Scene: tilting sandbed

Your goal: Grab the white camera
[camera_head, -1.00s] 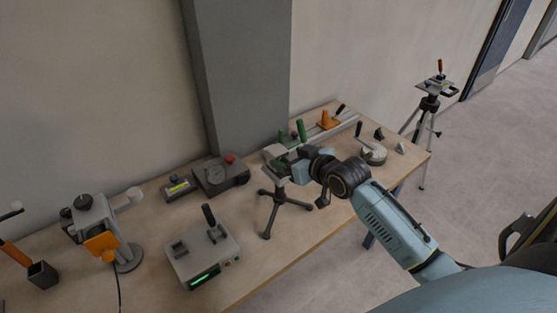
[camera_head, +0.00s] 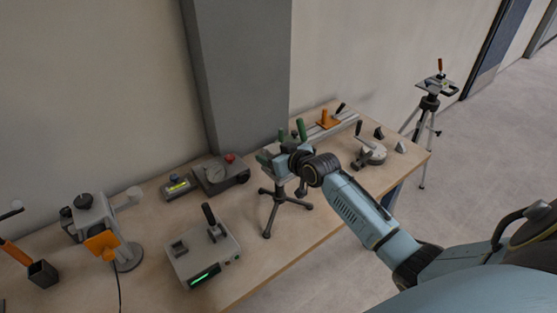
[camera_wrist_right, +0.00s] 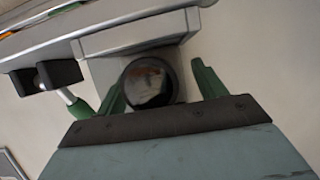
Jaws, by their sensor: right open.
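The pale camera body (camera_wrist_right: 130,42) fills the upper middle of the right wrist view, with its round dark lens (camera_wrist_right: 150,82) facing my wrist. My right gripper (camera_wrist_right: 157,78) is open, its two green fingers on either side of the lens; I cannot tell whether they touch it. In the head view my right gripper (camera_head: 278,152) is at the top of a small dark tripod (camera_head: 275,207) on the table, and the arm and gripper hide most of the camera there. My left gripper is out of view.
The wooden table (camera_head: 255,270) also holds a grey device with a green display (camera_head: 203,255), a gauge box with a red button (camera_head: 221,175), a round grey instrument (camera_head: 371,154) and an orange block (camera_head: 327,119) on a rail. A larger tripod (camera_head: 428,105) stands on the floor behind.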

